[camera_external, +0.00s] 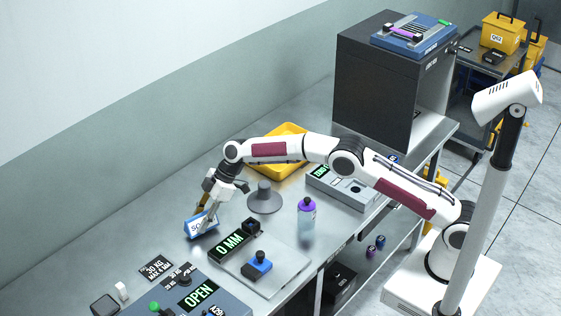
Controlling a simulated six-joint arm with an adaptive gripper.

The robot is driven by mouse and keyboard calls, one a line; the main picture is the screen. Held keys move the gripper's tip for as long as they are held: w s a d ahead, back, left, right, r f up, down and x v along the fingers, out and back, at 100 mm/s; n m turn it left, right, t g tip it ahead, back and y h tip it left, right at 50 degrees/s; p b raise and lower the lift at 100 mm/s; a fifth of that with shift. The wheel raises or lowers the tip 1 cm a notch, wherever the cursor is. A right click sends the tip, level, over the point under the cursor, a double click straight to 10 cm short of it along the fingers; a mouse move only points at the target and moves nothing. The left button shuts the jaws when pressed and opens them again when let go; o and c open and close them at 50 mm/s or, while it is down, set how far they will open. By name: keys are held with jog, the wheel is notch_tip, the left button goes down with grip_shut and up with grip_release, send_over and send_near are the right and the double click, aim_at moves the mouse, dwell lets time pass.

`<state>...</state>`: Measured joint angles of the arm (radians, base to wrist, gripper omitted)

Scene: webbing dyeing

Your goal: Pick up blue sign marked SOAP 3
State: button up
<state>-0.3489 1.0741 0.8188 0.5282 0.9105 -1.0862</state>
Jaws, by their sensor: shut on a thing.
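The blue sign with a white face (203,226) is at the left of the bench, tilted, with part of the word "SO..." readable. The rest of its text is hidden or too small to read. My gripper (205,205) reaches down from above and is shut on the sign's upper part. I cannot tell whether the sign's lower edge touches the bench.
A grey round-based stand (264,199) is just right of my gripper. A "0 MM" display (234,241), a plate with a blue block (258,264) and a purple-capped bottle (306,218) are nearby. An "OPEN" panel (197,295) is in front; a yellow tray (291,129) is behind.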

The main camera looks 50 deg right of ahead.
jog(key=shift+r, duration=0.8)
jog(key=shift+d, duration=0.35)
jog(key=d, duration=1.7)
jog(key=shift+d, duration=0.2)
